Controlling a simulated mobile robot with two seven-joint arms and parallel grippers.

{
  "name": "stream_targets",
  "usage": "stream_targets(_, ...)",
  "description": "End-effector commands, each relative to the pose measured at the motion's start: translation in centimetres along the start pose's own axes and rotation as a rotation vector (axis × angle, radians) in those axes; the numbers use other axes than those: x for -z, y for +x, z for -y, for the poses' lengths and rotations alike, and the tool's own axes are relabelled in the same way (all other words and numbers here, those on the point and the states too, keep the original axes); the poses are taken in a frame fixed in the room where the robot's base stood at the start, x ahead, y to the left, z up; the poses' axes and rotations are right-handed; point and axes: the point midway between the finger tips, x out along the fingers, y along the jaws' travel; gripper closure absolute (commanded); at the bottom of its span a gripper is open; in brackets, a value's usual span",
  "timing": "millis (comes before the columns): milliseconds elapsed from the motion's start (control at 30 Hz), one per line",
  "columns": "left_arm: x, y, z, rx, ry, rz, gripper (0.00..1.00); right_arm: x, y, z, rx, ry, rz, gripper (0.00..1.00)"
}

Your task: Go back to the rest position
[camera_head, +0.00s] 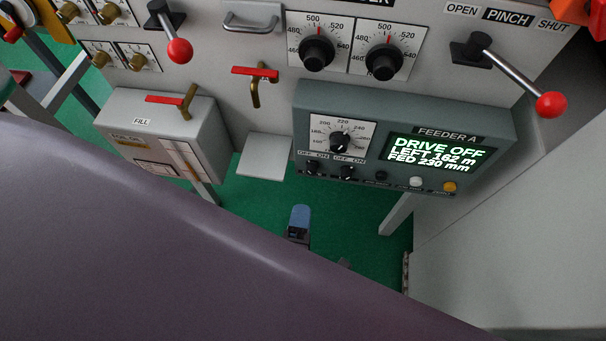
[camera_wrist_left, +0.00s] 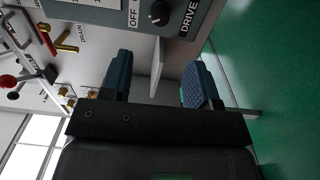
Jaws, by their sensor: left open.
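My left gripper (camera_head: 299,222) shows in the head view at the lower middle, over the green floor and below the control panel. Only one blue finger shows clearly there. In the left wrist view both blue fingers of my left gripper (camera_wrist_left: 158,85) stand well apart, with nothing between them. The gripper is open and apart from the panel's knobs. My right gripper is in neither view.
The feeder box (camera_head: 405,125) has a dial, switches and a screen reading "DRIVE OFF". Red-handled valves (camera_head: 257,80), a FILL box (camera_head: 165,135), a small pale plate (camera_head: 264,157) and a pinch lever (camera_head: 515,70) stick out nearby. Green floor (camera_head: 262,205) lies below.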

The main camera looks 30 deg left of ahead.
Motion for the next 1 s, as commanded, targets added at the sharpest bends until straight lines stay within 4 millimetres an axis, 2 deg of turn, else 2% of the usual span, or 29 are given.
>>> stream_targets(667,-0.2,-0.1,0.2,0.009,0.031,0.016,0.44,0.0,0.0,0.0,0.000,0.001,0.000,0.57)
stream_targets(767,-1.6,-0.1,0.5,0.028,0.111,0.101,0.44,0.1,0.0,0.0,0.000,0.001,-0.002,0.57)
stream_targets(900,-3.9,0.2,0.1,0.019,0.331,0.293,0.44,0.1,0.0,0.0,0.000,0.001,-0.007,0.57)
stream_targets(1000,-4.0,0.5,-0.4,0.000,0.544,0.424,0.44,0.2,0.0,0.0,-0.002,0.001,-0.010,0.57)
